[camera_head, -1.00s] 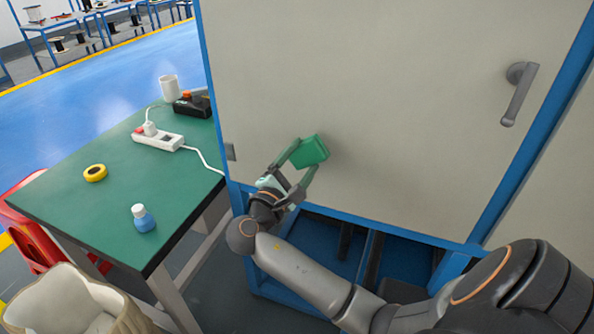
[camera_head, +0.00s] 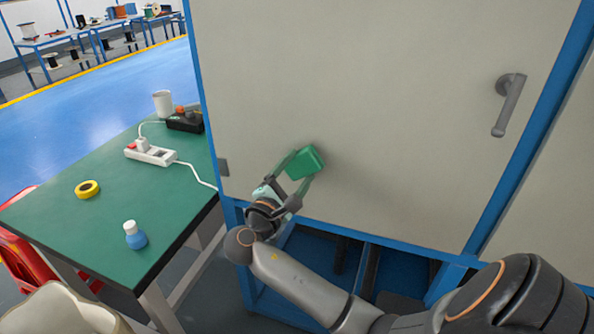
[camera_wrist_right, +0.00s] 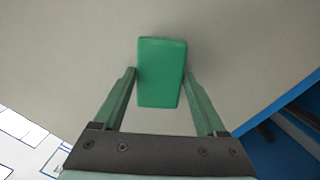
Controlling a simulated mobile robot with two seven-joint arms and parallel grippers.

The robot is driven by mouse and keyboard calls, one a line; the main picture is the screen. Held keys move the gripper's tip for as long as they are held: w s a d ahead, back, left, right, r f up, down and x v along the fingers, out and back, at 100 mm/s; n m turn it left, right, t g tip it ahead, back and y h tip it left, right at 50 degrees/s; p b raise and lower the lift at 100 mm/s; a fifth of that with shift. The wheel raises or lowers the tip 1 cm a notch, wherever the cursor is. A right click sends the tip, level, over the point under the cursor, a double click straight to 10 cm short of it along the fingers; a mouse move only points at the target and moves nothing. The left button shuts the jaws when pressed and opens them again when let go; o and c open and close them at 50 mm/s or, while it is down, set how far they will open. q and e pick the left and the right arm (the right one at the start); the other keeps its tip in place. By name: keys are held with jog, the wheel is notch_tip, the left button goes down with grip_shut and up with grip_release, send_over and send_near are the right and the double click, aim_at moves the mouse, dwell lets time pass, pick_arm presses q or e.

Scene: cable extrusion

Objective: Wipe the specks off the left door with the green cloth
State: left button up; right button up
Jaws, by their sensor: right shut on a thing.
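The left door (camera_head: 380,110) is a large pale grey panel in a blue frame, with a grey handle (camera_head: 509,104) at its upper right. The green cloth (camera_head: 306,162) is a folded block held at the lower left part of the door, against or very near its surface. My right gripper (camera_head: 295,168) is shut on the cloth. In the right wrist view the cloth (camera_wrist_right: 162,72) sits between the fingertips with the pale door behind it. No specks can be made out on the door in either view. My left gripper is not in view.
A green table (camera_head: 120,215) stands left of the cabinet. It holds a power strip (camera_head: 150,152), yellow tape (camera_head: 87,189), a blue bottle (camera_head: 135,236), a white mug (camera_head: 163,103) and a dark device (camera_head: 186,122). A red chair (camera_head: 25,262) is at the far left.

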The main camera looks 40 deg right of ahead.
aim_at(317, 171)
jog(key=shift+x, duration=0.95)
jog(key=shift+s+d+r+p, duration=0.1)
jog(key=shift+s+d+p, duration=0.1)
jog(key=shift+s+p, duration=0.3)
jog(key=shift+s+d+p, duration=0.2)
jog(key=shift+s+p, duration=0.2)
jog(key=shift+s, duration=0.1)
jog(key=shift+s+d+p, duration=0.35)
jog(key=shift+s+p, duration=0.05)
jog(key=shift+s, duration=0.4)
jog(key=shift+d, duration=0.1)
jog(key=shift+w+a, duration=0.25)
jog(key=shift+w, duration=0.4)
jog(key=shift+w+a, duration=0.25)
jog(key=shift+w, duration=0.35)
jog(key=shift+w+a, duration=0.3)
jog(key=shift+w, duration=0.35)
